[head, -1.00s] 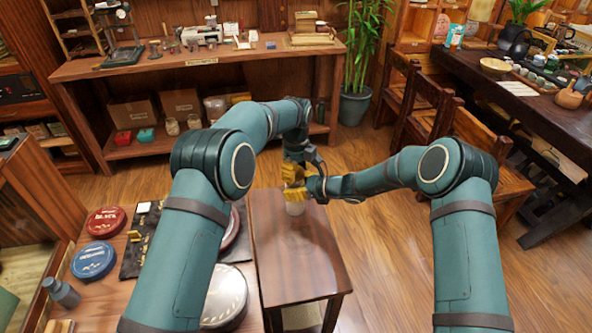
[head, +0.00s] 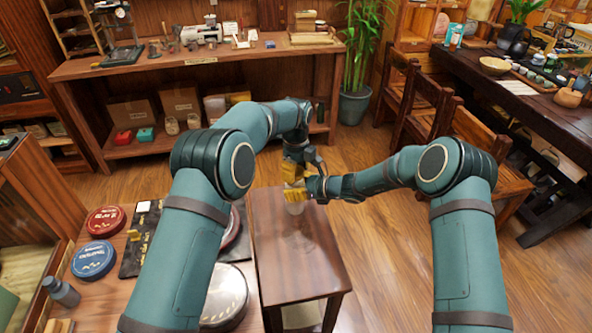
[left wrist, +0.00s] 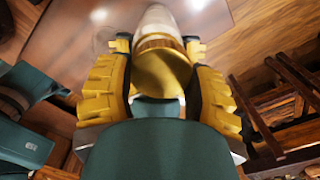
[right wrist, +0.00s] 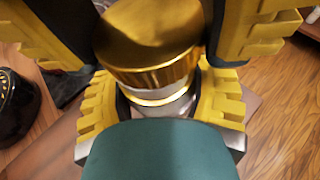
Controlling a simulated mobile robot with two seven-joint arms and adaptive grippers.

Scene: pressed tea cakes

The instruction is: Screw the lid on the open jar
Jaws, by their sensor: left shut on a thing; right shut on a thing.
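My left gripper (head: 293,172) is above my right gripper (head: 298,192), over the small dark table. In the left wrist view, the left fingers (left wrist: 160,85) are shut on the gold lid (left wrist: 161,70), one on each side. The clear jar (left wrist: 159,20) lies straight beyond the lid, in line with it. In the right wrist view, the right fingers (right wrist: 160,105) are shut around the jar (right wrist: 158,103), with the gold lid (right wrist: 150,42) at its mouth end. I cannot tell whether the lid is threaded. In the head view, the jar's lower part (head: 295,209) shows below the grippers.
The small table (head: 305,255) has a clear top. A side table at the left holds round tins, a red one (head: 106,220) and a blue one (head: 93,260), and a dark mat. Wooden chairs (head: 430,110) stand at the right.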

